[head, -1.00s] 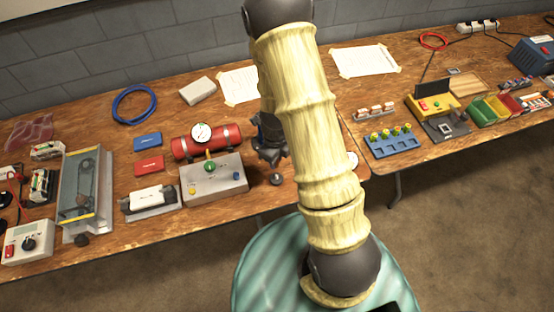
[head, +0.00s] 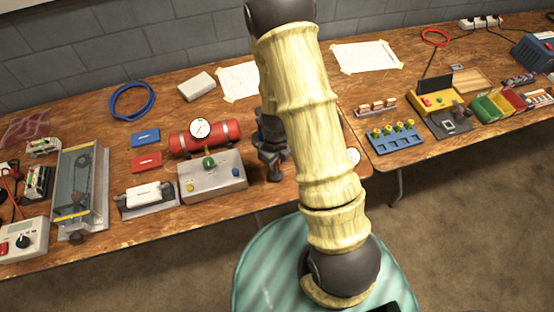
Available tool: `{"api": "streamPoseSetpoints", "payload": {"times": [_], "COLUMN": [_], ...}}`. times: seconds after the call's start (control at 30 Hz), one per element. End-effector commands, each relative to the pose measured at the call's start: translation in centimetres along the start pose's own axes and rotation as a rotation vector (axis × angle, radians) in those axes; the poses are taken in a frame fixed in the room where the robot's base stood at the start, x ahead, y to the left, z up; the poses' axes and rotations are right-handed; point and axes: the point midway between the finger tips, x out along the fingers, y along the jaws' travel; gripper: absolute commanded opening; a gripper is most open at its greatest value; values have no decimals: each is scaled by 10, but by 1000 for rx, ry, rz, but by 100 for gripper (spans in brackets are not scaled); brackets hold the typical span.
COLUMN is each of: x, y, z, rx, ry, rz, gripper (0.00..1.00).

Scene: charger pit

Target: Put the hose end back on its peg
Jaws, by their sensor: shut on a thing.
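My gripper (head: 272,168) shows in the head view as a dark grey shape to the left of my pale arm, low at the front edge of the left table. It points down and is shut on a small dark thing, which I take to be the hose end. The jaws cover most of that thing, so its shape is unclear. I cannot make out a peg or the run of the hose; my arm hides part of the bench behind it.
A grey control box (head: 212,180) and a red cylinder with a gauge (head: 190,141) stand just left of my gripper. A blue coil (head: 132,102) lies farther left. A blue rack (head: 394,141) is right of my arm. Stone-coloured floor lies in front of the tables.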

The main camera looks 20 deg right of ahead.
Motion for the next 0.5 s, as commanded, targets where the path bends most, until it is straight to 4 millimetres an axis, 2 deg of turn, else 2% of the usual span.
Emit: {"api": "streamPoseSetpoints", "payload": {"times": [0.03,0.2,0.5], "x": [8,18,20], "y": [0,0,0], "z": [0,0,0], "rx": [0,0,0], "ry": [0,0,0], "rz": [0,0,0], "gripper": [0,0,0]}}
